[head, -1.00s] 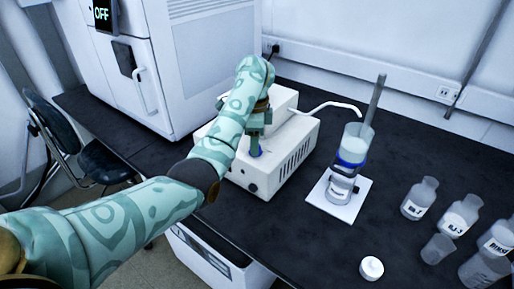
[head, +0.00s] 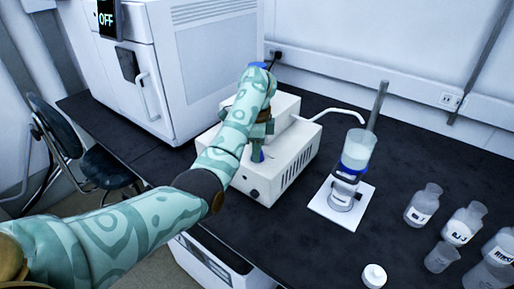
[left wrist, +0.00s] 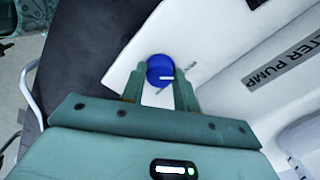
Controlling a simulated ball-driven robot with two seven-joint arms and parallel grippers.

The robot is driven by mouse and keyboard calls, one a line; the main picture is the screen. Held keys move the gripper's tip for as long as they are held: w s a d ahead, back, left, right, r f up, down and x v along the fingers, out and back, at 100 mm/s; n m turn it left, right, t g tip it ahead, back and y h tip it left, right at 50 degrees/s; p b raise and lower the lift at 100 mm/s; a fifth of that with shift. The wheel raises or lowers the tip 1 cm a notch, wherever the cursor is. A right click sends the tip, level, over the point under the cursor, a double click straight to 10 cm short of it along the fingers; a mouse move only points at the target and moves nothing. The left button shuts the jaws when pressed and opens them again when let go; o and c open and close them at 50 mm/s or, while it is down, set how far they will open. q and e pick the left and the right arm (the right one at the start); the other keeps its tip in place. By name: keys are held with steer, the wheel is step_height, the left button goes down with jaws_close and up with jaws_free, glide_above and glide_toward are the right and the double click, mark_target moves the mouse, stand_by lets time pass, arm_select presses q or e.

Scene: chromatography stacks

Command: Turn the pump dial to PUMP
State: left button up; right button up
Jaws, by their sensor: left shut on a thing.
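The white filter pump (head: 285,165) stands on the dark bench, and my left arm hides part of it. Its blue dial (left wrist: 160,70) has a white pointer mark and sits on the pump's white panel. My left gripper (left wrist: 160,83) has its fingers closed on the dial, one on each side. In the head view my left gripper (head: 257,150) points down at the pump, with a bit of blue showing at its tips. A label on the pump ending in "LTER PUMP" (left wrist: 284,62) shows in the left wrist view. My right gripper is not in view.
A flask with a funnel (head: 352,165) stands on a white plate right of the pump, near a white hose (head: 340,113). Several bottles (head: 465,225) and a white cap (head: 374,275) are at the right. A large white cabinet reading OFF (head: 150,70) stands behind left.

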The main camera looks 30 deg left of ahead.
arm_select(q)
steer(key=m+p, duration=0.1)
steer(key=m, duration=0.2)
steer(key=shift+r+m+p, duration=0.15)
steer(key=shift+m+p, duration=0.15)
steer(key=shift+m, duration=0.1)
steer(key=m+p, duration=0.1)
steer(key=m, duration=0.4)
steer(key=shift+p, duration=0.35)
steer(key=m+p, duration=0.1)
steer(key=m, duration=0.3)
steer(key=shift+m+p, duration=0.3)
steer(key=shift+m, duration=0.1)
steer(key=shift+m+p, duration=0.6)
steer(key=shift+m, duration=1.3)
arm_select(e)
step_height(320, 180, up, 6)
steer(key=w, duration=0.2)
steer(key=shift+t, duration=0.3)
arm_select(q)
steer(key=o, duration=1)
steer(key=shift+w, duration=0.1)
step_height(320, 180, up, 16)
steer(key=p, duration=0.5)
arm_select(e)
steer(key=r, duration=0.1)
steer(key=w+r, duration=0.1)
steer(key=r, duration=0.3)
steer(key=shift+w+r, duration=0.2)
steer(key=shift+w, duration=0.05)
